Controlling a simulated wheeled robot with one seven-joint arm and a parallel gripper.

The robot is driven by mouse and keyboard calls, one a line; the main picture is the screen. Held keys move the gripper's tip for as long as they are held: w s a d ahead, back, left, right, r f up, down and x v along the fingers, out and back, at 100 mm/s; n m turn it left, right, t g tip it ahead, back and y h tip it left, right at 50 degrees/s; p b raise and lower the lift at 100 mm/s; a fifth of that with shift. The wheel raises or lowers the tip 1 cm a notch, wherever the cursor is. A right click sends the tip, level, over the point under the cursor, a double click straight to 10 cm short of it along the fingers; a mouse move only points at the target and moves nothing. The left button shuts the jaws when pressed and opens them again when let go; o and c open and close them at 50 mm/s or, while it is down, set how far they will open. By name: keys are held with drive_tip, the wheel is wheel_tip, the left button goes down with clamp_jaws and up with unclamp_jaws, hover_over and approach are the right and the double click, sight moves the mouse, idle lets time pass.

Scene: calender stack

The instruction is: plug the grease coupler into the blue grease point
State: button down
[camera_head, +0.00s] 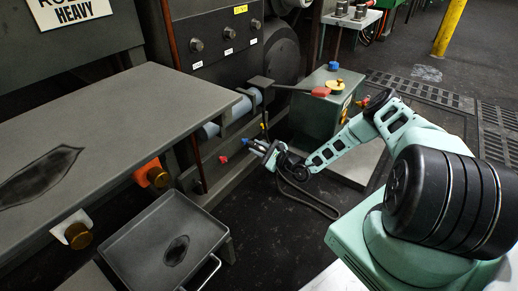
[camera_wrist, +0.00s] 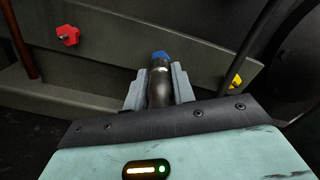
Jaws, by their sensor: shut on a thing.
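The blue grease point (camera_wrist: 161,56) sits on the grey machine rail, straight ahead of my gripper (camera_wrist: 159,84) in the wrist view. My gripper is shut on the dark cylindrical grease coupler (camera_wrist: 160,88), one grey finger on each side. The coupler's bright-ringed front end lines up with the blue point and overlaps it in the picture; I cannot tell whether it is seated or just short. In the head view, my gripper (camera_head: 264,149) is by the rail, just right of the small blue point (camera_head: 245,142).
A red point (camera_wrist: 68,35) is left of the blue one, and a yellow point (camera_wrist: 236,82) is right. A dark hose (camera_head: 318,206) loops on the floor below my gripper. A green cabinet (camera_head: 318,105) stands behind the arm. A grey tray (camera_head: 150,235) is at front left.

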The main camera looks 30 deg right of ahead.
drive_tip(key=shift+w+a, duration=0.2)
drive_tip(key=shift+w, duration=0.45)
drive_tip(key=c, duration=0.8)
unclamp_jaws()
drive_tip(key=shift+o, duration=0.2)
drive_tip(key=shift+s, duration=0.1)
drive_tip(key=shift+p+v, duration=0.85)
drive_tip(key=shift+v, duration=0.15)
drive_tip(key=shift+p+v, duration=1.35)
drive_tip(key=shift+v, duration=1.1)
